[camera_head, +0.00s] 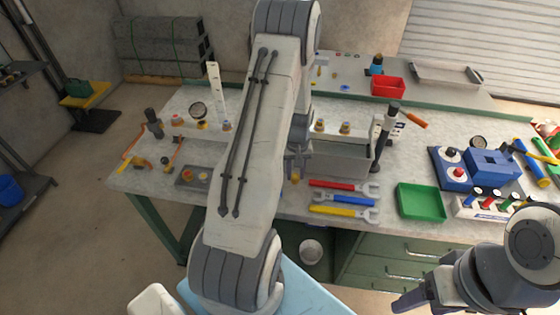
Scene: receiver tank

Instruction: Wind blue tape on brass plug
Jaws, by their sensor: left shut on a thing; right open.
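My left gripper (298,163) points down over the middle of the workbench, in front of a grey box-like tank (340,160). It is shut on a small brass-coloured piece (295,179), likely the brass plug, whose tip shows below the fingers. My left arm hides much of the bench's centre. My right gripper (415,300) is low at the right, in front of the bench, open and apart from everything. Small brass-coloured fittings (345,127) stand behind the tank's front. I cannot make out a blue tape roll for certain.
Red, blue and yellow wrenches (343,199) lie at the bench's front. A small grey tray (192,184) holds round pieces at left.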

